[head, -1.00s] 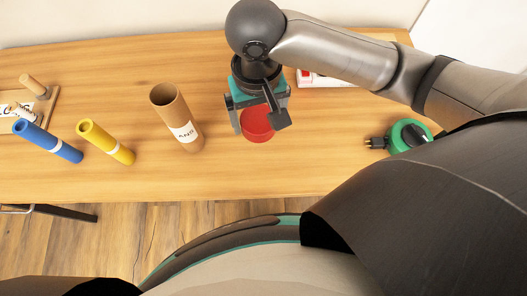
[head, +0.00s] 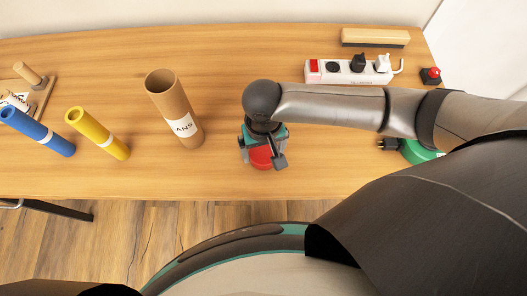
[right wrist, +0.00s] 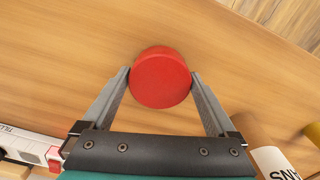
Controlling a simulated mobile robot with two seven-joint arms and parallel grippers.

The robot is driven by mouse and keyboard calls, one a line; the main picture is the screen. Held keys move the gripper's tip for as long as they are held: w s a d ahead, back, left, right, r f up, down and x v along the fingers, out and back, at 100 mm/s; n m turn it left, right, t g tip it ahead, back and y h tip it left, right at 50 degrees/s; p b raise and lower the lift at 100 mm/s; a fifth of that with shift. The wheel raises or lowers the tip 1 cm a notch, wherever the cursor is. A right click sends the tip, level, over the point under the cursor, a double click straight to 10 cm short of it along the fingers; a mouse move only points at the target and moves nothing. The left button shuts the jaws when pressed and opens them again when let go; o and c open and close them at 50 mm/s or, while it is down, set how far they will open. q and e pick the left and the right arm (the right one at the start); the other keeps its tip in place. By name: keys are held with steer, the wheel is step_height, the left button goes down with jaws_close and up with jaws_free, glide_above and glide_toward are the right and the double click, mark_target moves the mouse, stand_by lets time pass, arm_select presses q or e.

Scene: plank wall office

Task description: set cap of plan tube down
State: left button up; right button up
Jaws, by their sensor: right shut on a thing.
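The red round cap (head: 262,158) is between the fingers of my right gripper (head: 262,160), low over the table in the head view. In the right wrist view the cap (right wrist: 161,78) sits between the two fingertips, which are shut on it. Whether it touches the table is hard to tell. The brown cardboard plan tube (head: 173,108) stands upright to the left of the gripper, with its top open and a white label on its side. My left gripper does not show.
A yellow roll (head: 98,133) and a blue roll (head: 36,131) stand at the left. A white power strip (head: 347,72), a brush (head: 375,37) and a red button (head: 430,75) are at the back right. A green reel (head: 418,151) is right. Table is clear around the cap.

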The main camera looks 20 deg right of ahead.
mark_target(263, 152)
steer(key=shift+f, duration=0.5)
steer(key=shift+f, duration=0.1)
steer(key=o, duration=1.4)
steer(key=shift+c, duration=0.2)
step_height(263, 152, up, 12)
steer(key=p, duration=0.3)
steer(key=shift+p, duration=0.35)
